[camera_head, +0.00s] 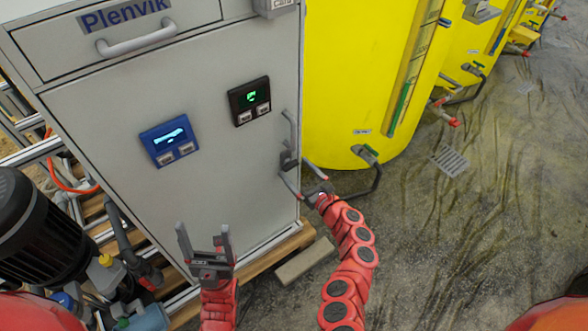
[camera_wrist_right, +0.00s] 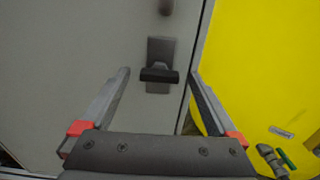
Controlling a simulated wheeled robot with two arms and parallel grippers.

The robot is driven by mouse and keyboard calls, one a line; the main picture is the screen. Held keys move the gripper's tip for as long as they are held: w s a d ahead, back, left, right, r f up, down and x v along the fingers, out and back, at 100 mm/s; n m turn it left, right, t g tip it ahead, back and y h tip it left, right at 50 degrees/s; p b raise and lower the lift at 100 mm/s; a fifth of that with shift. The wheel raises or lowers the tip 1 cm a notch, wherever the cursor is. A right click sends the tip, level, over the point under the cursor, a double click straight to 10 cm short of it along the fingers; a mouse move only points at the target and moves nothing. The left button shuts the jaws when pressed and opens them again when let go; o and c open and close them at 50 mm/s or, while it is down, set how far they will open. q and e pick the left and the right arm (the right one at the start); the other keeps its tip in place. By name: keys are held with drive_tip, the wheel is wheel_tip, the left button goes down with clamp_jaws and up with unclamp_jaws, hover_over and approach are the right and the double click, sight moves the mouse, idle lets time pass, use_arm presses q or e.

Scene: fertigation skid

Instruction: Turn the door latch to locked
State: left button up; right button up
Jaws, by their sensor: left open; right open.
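The door latch (camera_head: 288,160) is a dark grey plate with a short bar-like knob, near the right edge of the grey cabinet door (camera_head: 200,190). In the right wrist view the latch (camera_wrist_right: 160,75) shows its knob lying crosswise on the upright plate. My right gripper (camera_head: 293,167) is open, its fingers pointing at the door, one on each side of the latch. In the right wrist view the knob lies between the fingertips (camera_wrist_right: 159,74), with a gap on both sides. My left gripper (camera_head: 203,227) is open and empty, low in front of the door.
A grey door handle (camera_head: 290,130) stands just above the latch. Blue (camera_head: 170,141) and black (camera_head: 249,101) display units are on the door. Yellow tanks (camera_head: 365,80) stand to the right. A dark pump motor (camera_head: 35,235) is at lower left. Floor at right is open.

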drive_tip(key=shift+x, duration=0.8)
drive_tip(key=c, duration=1.4)
